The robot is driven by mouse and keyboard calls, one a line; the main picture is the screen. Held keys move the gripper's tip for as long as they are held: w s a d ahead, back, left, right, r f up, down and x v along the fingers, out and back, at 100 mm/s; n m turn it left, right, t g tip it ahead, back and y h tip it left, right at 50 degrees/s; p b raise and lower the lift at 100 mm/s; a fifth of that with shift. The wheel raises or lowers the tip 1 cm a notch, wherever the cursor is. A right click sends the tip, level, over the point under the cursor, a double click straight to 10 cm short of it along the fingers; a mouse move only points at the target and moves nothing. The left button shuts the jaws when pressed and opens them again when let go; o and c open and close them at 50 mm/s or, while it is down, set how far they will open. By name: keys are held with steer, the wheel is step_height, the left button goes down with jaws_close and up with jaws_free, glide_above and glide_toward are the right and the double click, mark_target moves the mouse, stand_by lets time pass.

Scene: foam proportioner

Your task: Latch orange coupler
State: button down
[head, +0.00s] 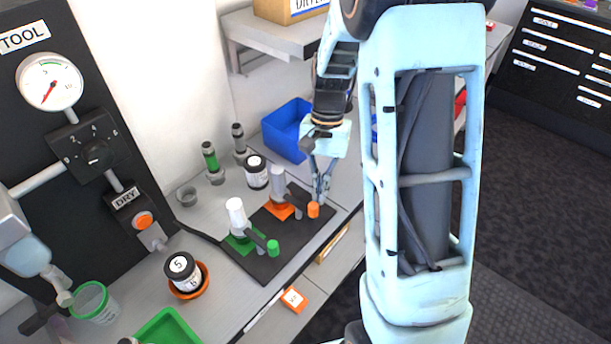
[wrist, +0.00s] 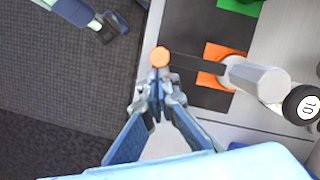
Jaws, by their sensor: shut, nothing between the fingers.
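The orange coupler is a grey cylinder (head: 278,182) on an orange square (head: 279,211) of the black mat. A dark lever runs from it to an orange knob (head: 313,210). In the wrist view the orange knob (wrist: 160,57) lies just beyond my fingertips, with the lever (wrist: 195,62) reaching right to the grey cylinder (wrist: 258,80). My gripper (head: 321,194) is shut and empty, its tips (wrist: 157,92) pointing down right beside the knob. I cannot tell whether they touch it. The cylinder's top cap is marked "10" in the wrist view.
A green-marked coupler with a white cylinder (head: 236,214) and green knob (head: 273,247) stands nearer on the black mat (head: 270,268). A blue bin (head: 287,130) and a black-and-white jar (head: 256,171) stand behind. The bench's front edge lies close to the orange knob.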

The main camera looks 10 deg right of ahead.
steer(key=v, duration=1.2)
steer(key=shift+d, duration=0.1)
stand_by(0.4)
